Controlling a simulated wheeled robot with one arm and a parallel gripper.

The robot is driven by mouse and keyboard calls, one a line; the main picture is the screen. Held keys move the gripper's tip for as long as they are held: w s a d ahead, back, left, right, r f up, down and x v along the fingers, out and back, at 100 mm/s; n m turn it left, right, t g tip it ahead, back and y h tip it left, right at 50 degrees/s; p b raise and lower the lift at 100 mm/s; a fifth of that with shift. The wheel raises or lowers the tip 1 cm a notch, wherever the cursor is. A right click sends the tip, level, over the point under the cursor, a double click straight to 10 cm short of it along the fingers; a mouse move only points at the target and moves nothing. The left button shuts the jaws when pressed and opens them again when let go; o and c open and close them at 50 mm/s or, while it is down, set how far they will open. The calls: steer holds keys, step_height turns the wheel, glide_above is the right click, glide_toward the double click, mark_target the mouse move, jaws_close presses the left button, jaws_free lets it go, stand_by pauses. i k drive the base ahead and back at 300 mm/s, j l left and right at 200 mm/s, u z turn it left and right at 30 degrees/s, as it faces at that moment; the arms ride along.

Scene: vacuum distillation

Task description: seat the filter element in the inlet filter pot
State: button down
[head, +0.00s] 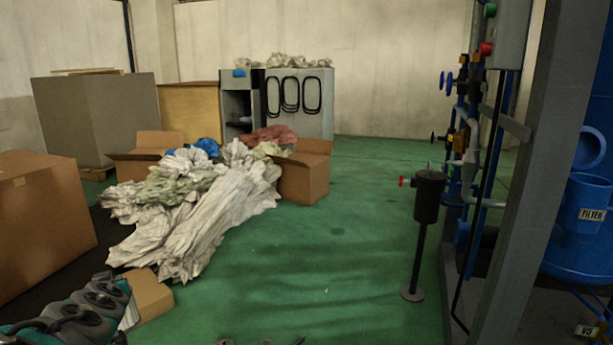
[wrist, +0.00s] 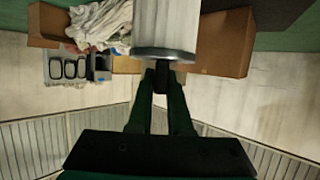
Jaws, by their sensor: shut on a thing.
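The filter element (wrist: 167,25) is a white cylinder with a grey metal end cap, seen at the top centre of the wrist view. My gripper (wrist: 161,79) is shut on the dark stub below that cap. The far end of the element is cut off by the frame. The inlet filter pot (head: 586,200) is a blue vessel with a FILTER label at the right edge of the head view. A round blue part, perhaps its lid, stands above it. The pot's inside is hidden. The gripper is outside the head view; my arm shows at its lower left.
A grey post (head: 520,180) stands just left of the pot. Valves and pipes (head: 462,140) and a black canister on a stand (head: 428,197) are left of that. Crumpled sheets (head: 200,205) and cardboard boxes fill the left. The green floor between is mostly clear.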

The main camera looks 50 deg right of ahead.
mark_target(576, 221)
steer(key=k+j+z, duration=0.15)
steer(key=z, duration=0.3)
steer(key=k+j+z, duration=0.15)
steer(key=z, duration=0.35)
steer(key=k+j+z, duration=0.1)
steer(key=z, duration=0.35)
steer(key=k+z, duration=0.25)
steer(key=z, duration=0.2)
steer(key=l+z, duration=0.1)
steer(key=z, duration=0.25)
steer(key=l+z, duration=0.15)
steer(key=z, duration=0.2)
steer(key=i+z, duration=0.15)
steer(key=i, duration=0.25)
steer(key=k+l+z, duration=0.1)
steer(key=k, duration=0.25)
